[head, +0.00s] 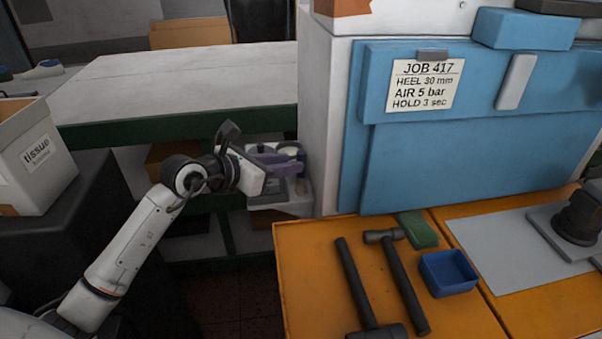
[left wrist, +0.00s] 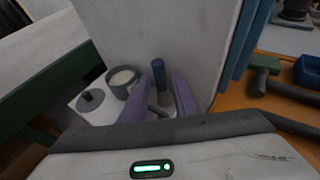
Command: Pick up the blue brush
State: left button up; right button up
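The blue brush (left wrist: 158,72) stands upright on a pale shelf (left wrist: 103,112) beside the machine's white side wall, in the left wrist view. I cannot pick it out surely in the head view. My left gripper (head: 280,163) reaches over this shelf. Its two purple fingers (left wrist: 158,92) are apart, one on each side of the brush in the picture. I see no clear contact, and the depth between fingers and brush is hard to tell. The gripper's palm hides part of the shelf. My right gripper is not in view.
A grey pot (left wrist: 122,80) with cream contents and a round grey lid (left wrist: 90,98) stand left of the brush. An orange bench (head: 310,270) with hammers (head: 360,285) and a blue tray (head: 447,272) lies to the right. A green-edged table (head: 180,85) stands behind.

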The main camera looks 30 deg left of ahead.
pick_arm(q)
jog(key=x, duration=0.3)
jog(key=shift+w+d, duration=0.1)
jog(key=shift+w, duration=0.3)
grip_shut()
